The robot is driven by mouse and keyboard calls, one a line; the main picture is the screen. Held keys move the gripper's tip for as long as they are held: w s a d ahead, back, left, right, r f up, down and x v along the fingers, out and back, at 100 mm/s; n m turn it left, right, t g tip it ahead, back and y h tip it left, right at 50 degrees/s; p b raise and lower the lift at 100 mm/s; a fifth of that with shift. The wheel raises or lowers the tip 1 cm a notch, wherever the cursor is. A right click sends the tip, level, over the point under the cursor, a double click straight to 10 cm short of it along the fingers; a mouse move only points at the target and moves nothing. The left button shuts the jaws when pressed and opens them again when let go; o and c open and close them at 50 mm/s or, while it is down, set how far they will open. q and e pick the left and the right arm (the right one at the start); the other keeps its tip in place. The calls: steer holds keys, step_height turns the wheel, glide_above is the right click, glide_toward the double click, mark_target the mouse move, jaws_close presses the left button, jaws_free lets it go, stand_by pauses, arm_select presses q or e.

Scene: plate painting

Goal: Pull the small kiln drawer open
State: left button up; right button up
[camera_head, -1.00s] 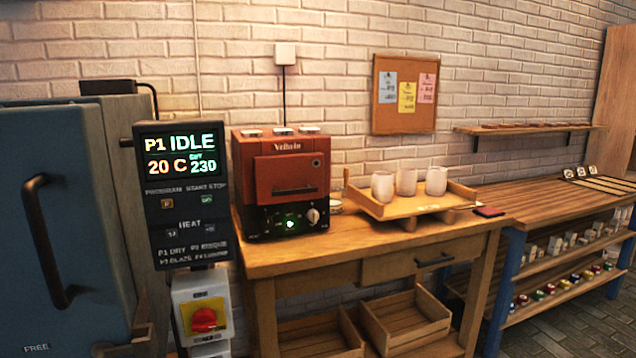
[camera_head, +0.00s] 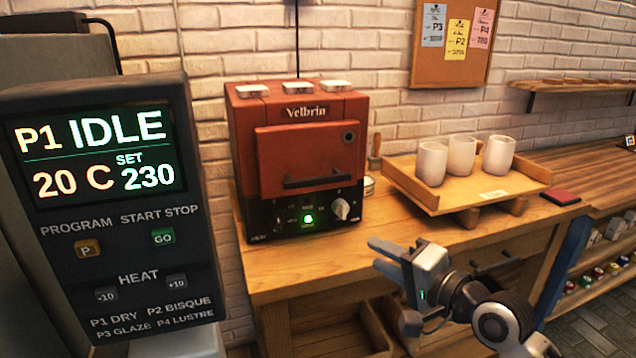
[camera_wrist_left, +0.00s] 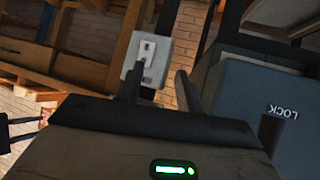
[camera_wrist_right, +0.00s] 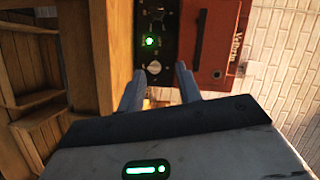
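The small kiln is a red box (camera_head: 303,112) on the wooden table, with a black control strip, a lit green button and a knob below. Its red front panel (camera_head: 290,155) bears a dark horizontal bar handle (camera_head: 312,181) and looks closed. In the right wrist view the red front (camera_wrist_right: 213,40) shows sideways, beyond the fingers. My right gripper (camera_head: 378,255) is open and empty, in front of the table, below and right of the handle and apart from it. My left gripper (camera_wrist_left: 160,75) is open and empty; it shows only in its own wrist view.
A wooden tray (camera_head: 405,185) with several white cups stands right of the kiln. A large control panel (camera_head: 112,262) reading IDLE fills the near left. The table (camera_head: 285,265) has clear top in front of the kiln, and open crates (camera_head: 340,335) below.

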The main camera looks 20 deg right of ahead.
steer(key=m+t+y, duration=0.1)
steer(key=m, duration=0.1)
glide_toward(320, 182)
steer(key=p+x, duration=0.1)
steer(key=x, duration=0.8)
jaws_close()
